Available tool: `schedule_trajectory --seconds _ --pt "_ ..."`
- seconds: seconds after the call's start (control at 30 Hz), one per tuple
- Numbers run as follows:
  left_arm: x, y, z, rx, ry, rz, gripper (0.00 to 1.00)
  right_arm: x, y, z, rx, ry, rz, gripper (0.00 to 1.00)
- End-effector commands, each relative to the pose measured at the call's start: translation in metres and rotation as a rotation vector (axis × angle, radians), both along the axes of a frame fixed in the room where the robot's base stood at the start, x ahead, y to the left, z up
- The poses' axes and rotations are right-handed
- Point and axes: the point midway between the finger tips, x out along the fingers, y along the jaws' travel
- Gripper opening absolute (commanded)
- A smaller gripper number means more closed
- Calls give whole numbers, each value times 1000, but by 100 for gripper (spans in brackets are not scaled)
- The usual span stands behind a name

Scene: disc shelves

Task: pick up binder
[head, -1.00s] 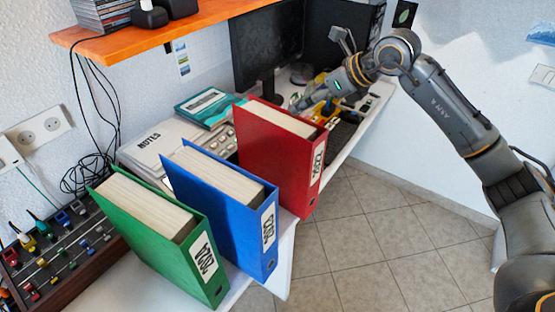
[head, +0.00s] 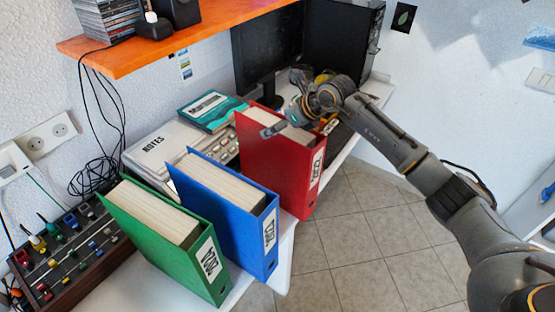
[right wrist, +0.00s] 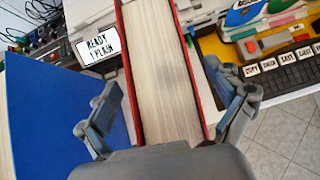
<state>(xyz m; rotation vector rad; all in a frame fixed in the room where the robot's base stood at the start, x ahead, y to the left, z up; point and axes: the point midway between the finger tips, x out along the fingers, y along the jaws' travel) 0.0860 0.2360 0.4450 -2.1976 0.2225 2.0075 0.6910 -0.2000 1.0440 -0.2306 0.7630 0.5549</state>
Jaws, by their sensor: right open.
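Three lever-arch binders stand upright in a row on the white desk: a green binder (head: 165,245), a blue binder (head: 225,222) and a red binder (head: 270,162). My right gripper (head: 298,124) is over the top of the red binder. In the right wrist view, my open right gripper (right wrist: 172,100) has one finger on each side of the red binder (right wrist: 160,75), with a gap visible at the left finger. The blue binder (right wrist: 62,115) stands left of the left finger. My left gripper is not in view.
A white notes device (head: 165,150) and a teal box (head: 212,110) lie behind the binders. A keyboard (right wrist: 285,70) is right of the red binder. An orange shelf (head: 150,50) overhangs the back left. A control panel (head: 70,250) sits at the left.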

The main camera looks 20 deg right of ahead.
Motion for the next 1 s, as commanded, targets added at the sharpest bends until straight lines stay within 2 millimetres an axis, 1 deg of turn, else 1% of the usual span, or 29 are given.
schedule_trajectory --seconds 0.1,0.27,0.3,0.37,0.4,0.47,0.5,0.57,0.6,0.67,0.7,0.73,0.77,1.0 --pt "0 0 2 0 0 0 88 3 2 -5 0 1 -1 92" --pt "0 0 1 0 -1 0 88 3 2 -5 0 0 0 92" --pt "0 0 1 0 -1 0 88 3 2 -5 0 0 0 90" --pt "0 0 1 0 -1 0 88 3 2 -5 0 0 0 78" --pt "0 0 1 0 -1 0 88 3 2 -5 0 0 0 70" --pt "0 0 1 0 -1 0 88 3 2 -5 0 0 0 58" --pt "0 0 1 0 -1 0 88 3 2 -5 0 0 0 50" --pt "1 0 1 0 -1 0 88 3 2 -5 0 0 0 37" --pt "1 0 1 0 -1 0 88 3 2 -5 0 0 0 29" --pt "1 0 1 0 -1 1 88 3 2 -5 0 0 0 17" --pt "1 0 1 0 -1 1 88 3 2 -5 0 0 0 9" --pt "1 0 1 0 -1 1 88 3 2 -5 0 0 0 3" --pt "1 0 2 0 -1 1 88 4 3 -1 3 -7 0 3" --pt "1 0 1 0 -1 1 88 4 3 -1 3 -7 0 3"
